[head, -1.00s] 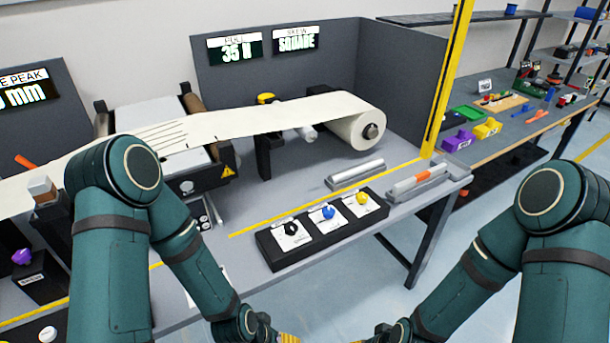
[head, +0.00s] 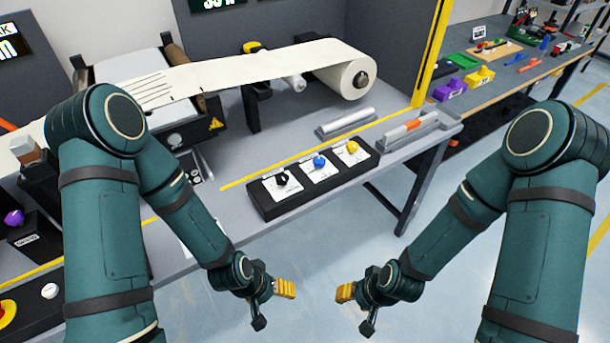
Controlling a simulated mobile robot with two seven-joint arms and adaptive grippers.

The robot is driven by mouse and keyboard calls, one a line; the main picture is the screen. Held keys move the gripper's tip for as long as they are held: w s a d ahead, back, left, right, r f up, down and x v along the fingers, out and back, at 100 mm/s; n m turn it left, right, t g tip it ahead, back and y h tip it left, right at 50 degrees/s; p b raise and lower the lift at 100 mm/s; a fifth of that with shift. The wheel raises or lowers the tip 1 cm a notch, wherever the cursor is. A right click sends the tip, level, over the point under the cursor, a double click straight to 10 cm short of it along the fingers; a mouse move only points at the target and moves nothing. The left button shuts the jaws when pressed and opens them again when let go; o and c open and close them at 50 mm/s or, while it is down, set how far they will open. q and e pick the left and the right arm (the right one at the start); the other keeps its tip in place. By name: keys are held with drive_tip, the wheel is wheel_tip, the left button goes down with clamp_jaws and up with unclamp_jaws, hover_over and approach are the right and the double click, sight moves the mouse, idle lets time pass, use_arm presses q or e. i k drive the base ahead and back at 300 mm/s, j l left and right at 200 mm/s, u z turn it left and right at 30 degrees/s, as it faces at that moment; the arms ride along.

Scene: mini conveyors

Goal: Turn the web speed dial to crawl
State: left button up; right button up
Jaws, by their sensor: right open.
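A black control box (head: 262,205) lies near the front edge of the grey table. It carries three dials on white plates: a black dial (head: 283,179) at left, a blue dial (head: 319,162) in the middle and a yellow dial (head: 352,147) at right. The plate lettering is too small to read, so I cannot tell which is the web speed dial. My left gripper (head: 272,305) is open and empty, in front of and below the box. My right gripper (head: 355,311) is also open and empty, to its right. Neither touches the box.
A white paper web (head: 240,70) runs from a roll (head: 350,80) across the machine behind the box. A grey holder with an orange-banded roller (head: 410,128) sits at the table's right end. A yellow post (head: 432,55) stands behind it. Open floor lies below the grippers.

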sight(281, 179)
drive_tip(key=i+l, duration=0.2)
drive_tip(key=l, duration=0.15)
drive_tip(key=i+l+u, duration=0.1)
drive_tip(key=l, duration=0.25)
drive_tip(key=i+l, duration=0.25)
drive_tip(key=l, duration=0.15)
